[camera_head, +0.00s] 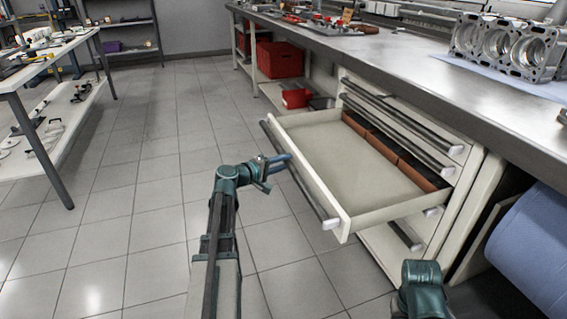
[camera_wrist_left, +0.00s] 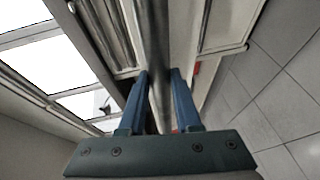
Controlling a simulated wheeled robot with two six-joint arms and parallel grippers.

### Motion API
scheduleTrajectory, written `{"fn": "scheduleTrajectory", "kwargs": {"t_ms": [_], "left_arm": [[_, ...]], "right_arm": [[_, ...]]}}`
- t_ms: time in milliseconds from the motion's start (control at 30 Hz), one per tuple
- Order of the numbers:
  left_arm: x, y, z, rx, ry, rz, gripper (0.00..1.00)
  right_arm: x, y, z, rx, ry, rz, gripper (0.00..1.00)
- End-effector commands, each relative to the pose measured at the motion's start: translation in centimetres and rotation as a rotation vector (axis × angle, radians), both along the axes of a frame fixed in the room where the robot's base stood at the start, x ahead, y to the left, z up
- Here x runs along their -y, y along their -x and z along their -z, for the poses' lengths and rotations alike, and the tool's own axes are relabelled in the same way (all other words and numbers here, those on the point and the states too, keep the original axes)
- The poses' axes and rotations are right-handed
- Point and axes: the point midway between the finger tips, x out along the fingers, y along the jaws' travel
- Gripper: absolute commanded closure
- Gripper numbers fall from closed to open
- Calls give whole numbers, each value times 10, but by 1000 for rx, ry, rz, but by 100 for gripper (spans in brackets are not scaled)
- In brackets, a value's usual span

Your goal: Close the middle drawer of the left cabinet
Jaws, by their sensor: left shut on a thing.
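The middle drawer (camera_head: 340,158) of the cabinet under the workbench is pulled far out. Its long dark handle bar (camera_head: 300,178) runs along the front, and reddish-brown bins sit at the back inside it. My left gripper (camera_head: 284,160) is at the handle bar, on its outer side, shut on it. In the left wrist view the handle bar (camera_wrist_left: 158,60) passes between the two blue fingers (camera_wrist_left: 160,95). My right gripper is out of sight; only a joint of my right arm shows at the bottom right of the head view.
Drawers above (camera_head: 400,125) look closed. The steel workbench (camera_head: 400,62) carries an engine block (camera_head: 505,48) at the right. Red crates (camera_head: 280,60) stand on the shelf behind. A blue roll (camera_head: 530,245) is at the lower right. The tiled floor (camera_head: 130,200) on the left is clear.

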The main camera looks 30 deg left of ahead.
Motion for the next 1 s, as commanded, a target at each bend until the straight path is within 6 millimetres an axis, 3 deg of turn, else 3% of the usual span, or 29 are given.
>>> {"fn": "scheduleTrajectory", "kwargs": {"t_ms": [267,1000], "left_arm": [[24,-28,0,0,0,4,100],[185,-219,0,0,0,5,100]], "right_arm": [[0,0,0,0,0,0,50],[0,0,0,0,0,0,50]]}}
